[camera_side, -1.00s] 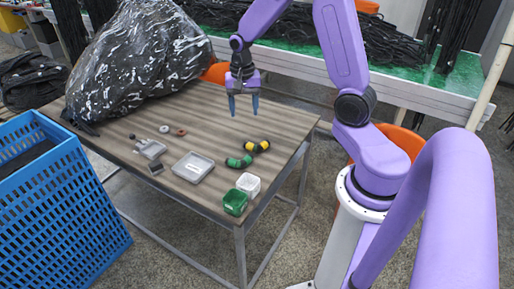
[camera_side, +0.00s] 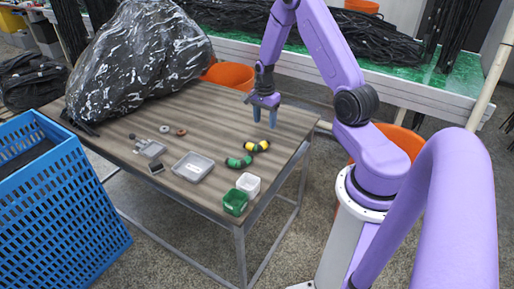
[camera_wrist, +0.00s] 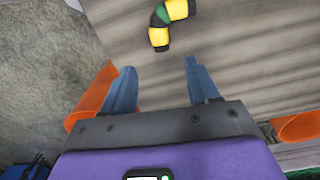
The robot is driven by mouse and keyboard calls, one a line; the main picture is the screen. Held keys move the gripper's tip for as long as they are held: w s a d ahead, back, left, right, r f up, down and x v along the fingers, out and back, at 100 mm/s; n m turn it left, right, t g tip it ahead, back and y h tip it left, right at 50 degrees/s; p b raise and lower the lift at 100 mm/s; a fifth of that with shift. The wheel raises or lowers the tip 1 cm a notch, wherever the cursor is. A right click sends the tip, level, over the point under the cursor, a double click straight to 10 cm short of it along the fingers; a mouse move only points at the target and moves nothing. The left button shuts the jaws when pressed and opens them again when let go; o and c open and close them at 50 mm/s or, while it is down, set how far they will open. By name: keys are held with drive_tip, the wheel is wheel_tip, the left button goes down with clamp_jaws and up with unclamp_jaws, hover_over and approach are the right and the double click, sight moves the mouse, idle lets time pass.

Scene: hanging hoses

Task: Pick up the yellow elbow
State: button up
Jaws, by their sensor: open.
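The yellow elbow (camera_side: 262,145), yellow with black ends, lies on the wooden table beside a green elbow (camera_side: 239,162) with black ends. In the side view the two look close together; whether they touch is unclear. In the wrist view the yellow elbow (camera_wrist: 158,36) shows at the top, just beyond and between the fingertips, with a green part beside it. My gripper (camera_side: 264,126) is open and empty above the table's far right part, a little behind the yellow elbow. In the wrist view my gripper (camera_wrist: 160,80) has its blue fingers spread apart.
A white box (camera_side: 248,184) and a green box (camera_side: 235,202) stand at the table's front right corner. A grey tray (camera_side: 193,167) lies left of the elbows. A big black plastic bag (camera_side: 135,58) fills the table's back left.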

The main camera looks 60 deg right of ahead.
sight(265, 141)
drive_tip(key=shift+s+f, duration=0.1)
drive_tip(key=shift+f, duration=4.95)
clamp_jaws()
